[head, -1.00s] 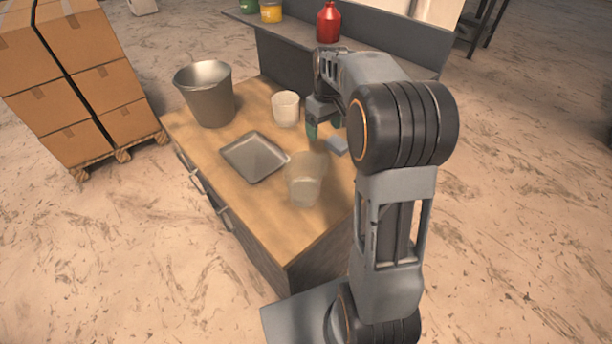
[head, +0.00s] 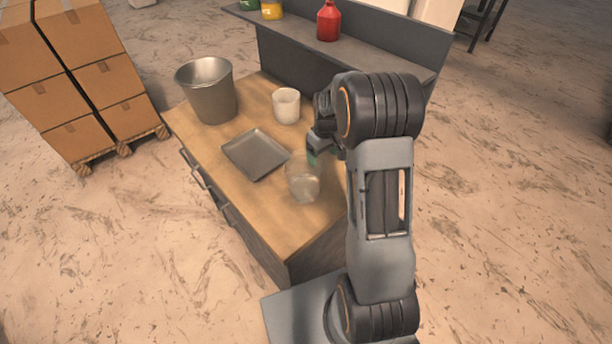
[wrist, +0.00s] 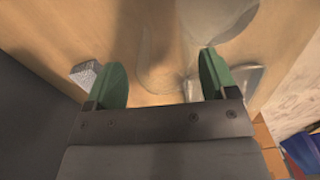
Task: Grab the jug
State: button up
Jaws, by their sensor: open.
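The jug (head: 303,182) is a clear, see-through vessel standing upright on the wooden worktop, right of the tray in the head view. My gripper (head: 322,156) is just behind and to the right of it, partly hidden by my own arm. In the wrist view my gripper (wrist: 160,68) has its two green fingers spread apart. Clear, curved outlines of the jug (wrist: 160,45) show between and beyond the fingers. Its edges are faint, and I cannot tell whether a finger touches it. Nothing is gripped.
A grey metal tray (head: 255,155), a metal bucket (head: 210,95) and a white cup (head: 286,106) stand on the worktop (head: 290,235). A small grey block (wrist: 85,73) lies beside the left finger. A raised shelf (head: 375,50) at the back holds a red bottle (head: 328,22).

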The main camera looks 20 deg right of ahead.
jog(key=shift+f, duration=1.05)
jog(key=shift+c, duration=0.3)
jog(key=c, duration=1.3)
jog(key=shift+o, duration=0.2)
jog(key=shift+r, duration=0.25)
